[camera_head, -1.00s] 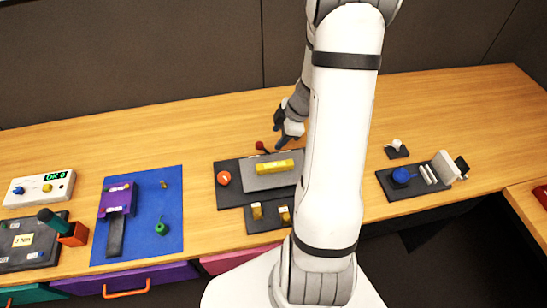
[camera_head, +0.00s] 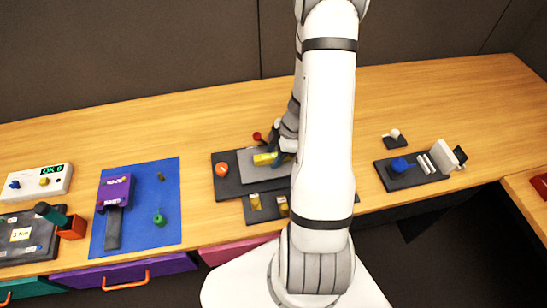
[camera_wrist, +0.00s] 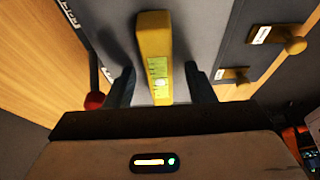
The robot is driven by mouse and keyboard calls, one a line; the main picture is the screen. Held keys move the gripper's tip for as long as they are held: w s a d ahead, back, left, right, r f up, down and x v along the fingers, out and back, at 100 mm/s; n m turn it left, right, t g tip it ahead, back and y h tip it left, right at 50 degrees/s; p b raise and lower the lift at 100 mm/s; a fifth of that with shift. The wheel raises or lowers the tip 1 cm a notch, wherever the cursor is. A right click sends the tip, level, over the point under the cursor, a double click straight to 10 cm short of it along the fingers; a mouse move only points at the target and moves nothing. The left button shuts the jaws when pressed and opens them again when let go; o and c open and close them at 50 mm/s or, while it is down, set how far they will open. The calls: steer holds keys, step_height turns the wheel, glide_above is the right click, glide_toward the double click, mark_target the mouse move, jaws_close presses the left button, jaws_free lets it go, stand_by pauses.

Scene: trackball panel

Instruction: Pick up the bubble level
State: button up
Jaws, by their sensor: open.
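The bubble level (camera_wrist: 154,45) is a yellow bar with a green vial, lying on a grey plate (camera_wrist: 199,22). In the head view the level (camera_head: 264,159) is partly hidden behind my gripper (camera_head: 277,155). In the wrist view my gripper (camera_wrist: 160,85) is open, with one dark finger on each side of the level's near part. A gap shows between the level and each finger; whether either touches it I cannot tell. The level is not gripped.
An orange-red ball (camera_head: 221,169) sits on the dark panel left of the plate. A red-knobbed lever (camera_wrist: 95,99) stands close beside the left finger. Yellow knobs (camera_wrist: 295,45) are on the right. A blue mat (camera_head: 140,225) lies farther left. The table behind is clear.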

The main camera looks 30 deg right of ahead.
jaws_close()
stand_by(0.4)
